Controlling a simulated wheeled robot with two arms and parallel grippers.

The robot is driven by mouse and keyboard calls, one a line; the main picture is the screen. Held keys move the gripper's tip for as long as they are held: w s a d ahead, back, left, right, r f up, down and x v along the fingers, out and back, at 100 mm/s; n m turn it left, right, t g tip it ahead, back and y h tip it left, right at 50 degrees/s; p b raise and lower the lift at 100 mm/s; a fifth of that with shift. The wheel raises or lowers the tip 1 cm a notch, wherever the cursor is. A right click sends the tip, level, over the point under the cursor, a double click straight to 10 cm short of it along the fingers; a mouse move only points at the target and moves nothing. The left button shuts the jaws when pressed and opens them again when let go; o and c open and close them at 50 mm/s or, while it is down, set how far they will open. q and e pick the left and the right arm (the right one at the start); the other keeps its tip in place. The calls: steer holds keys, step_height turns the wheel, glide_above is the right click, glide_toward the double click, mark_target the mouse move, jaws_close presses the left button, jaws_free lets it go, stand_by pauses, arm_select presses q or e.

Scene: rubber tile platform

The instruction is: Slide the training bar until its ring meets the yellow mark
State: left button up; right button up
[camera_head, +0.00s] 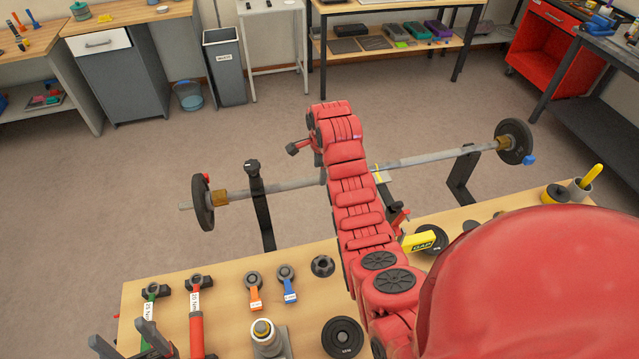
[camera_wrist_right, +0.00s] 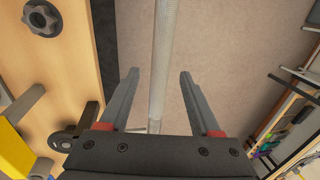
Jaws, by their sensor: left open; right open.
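The training bar (camera_head: 430,157) lies across two dark upright supports (camera_head: 262,205), with a black plate near each end. Tan collars (camera_head: 221,198) sit inside the plates; I cannot tell which band is the ring. A small yellow mark (camera_head: 378,171) shows at the bar's middle, just right of my right arm. My right arm crosses over the bar and hides part of it; its gripper is mostly hidden in the head view. In the right wrist view my right gripper (camera_wrist_right: 159,72) is open, with the bar (camera_wrist_right: 165,40) running between its fingers. My left gripper (camera_head: 120,332) is open and empty at the bottom left.
A wooden table (camera_head: 235,290) in front holds red and green handled tools, small clamps, a black disc (camera_head: 342,337) and a yellow block (camera_head: 420,240). A grey bin (camera_head: 225,65), benches and a red cart (camera_head: 555,60) stand behind. The floor beyond the bar is clear.

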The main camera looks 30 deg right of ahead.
steer(key=shift+w+d+f+p, duration=0.1)
steer(key=shift+w+f+p, duration=0.1)
steer(key=shift+f, duration=0.45)
steer(key=shift+w+f+p, duration=0.1)
steer(key=shift+f+p, duration=0.1)
steer(key=shift+f, duration=0.45)
steer(key=shift+w+d+f+p, duration=0.1)
steer(key=shift+f+p, duration=0.1)
steer(key=shift+f, duration=0.45)
jaws_close()
